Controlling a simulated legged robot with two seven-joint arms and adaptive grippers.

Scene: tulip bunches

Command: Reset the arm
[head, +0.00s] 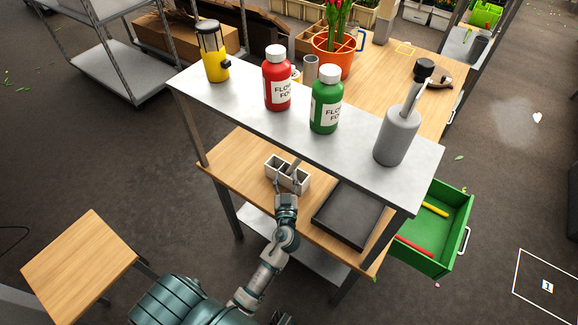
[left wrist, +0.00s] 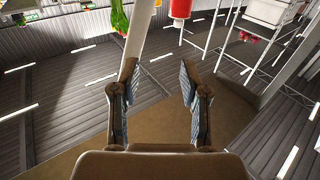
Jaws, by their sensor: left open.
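My left arm reaches up from the bottom of the head view, and its gripper (head: 287,188) is at the wooden lower shelf (head: 235,160). In the left wrist view the two fingers of this gripper (left wrist: 157,82) stand apart. A pale bar (left wrist: 138,35) shows beyond the left finger, and I cannot tell whether it lies between the fingers.
The grey upper shelf (head: 345,147) holds a yellow lantern (head: 216,58), red bottle (head: 277,85), green bottle (head: 326,105) and grey pump bottle (head: 397,135). A green drawer (head: 458,215) stands open at right.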

